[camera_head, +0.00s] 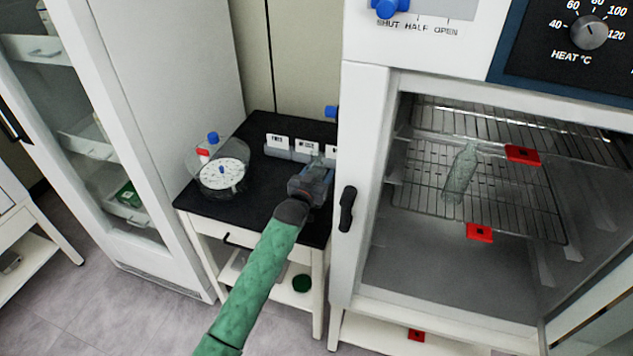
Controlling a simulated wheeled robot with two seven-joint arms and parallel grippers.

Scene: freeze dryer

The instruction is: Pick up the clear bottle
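The clear bottle (461,175) is inside the open chamber of the freeze dryer. It appears to stand upright on the wire shelf (415,195), with its neck at the top. My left gripper (323,168), on the green-sleeved arm, is outside the chamber, over the right part of the black-topped table. It is well to the left of the bottle, with the chamber's left wall between them. Its fingers are small and dark here, so I cannot tell whether they are open or shut. My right gripper is not in view.
Red tags (522,155) mark the shelf edges. A black handle (347,208) juts from the dryer's front. A glass-fronted cabinet (180,90) stands at left.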

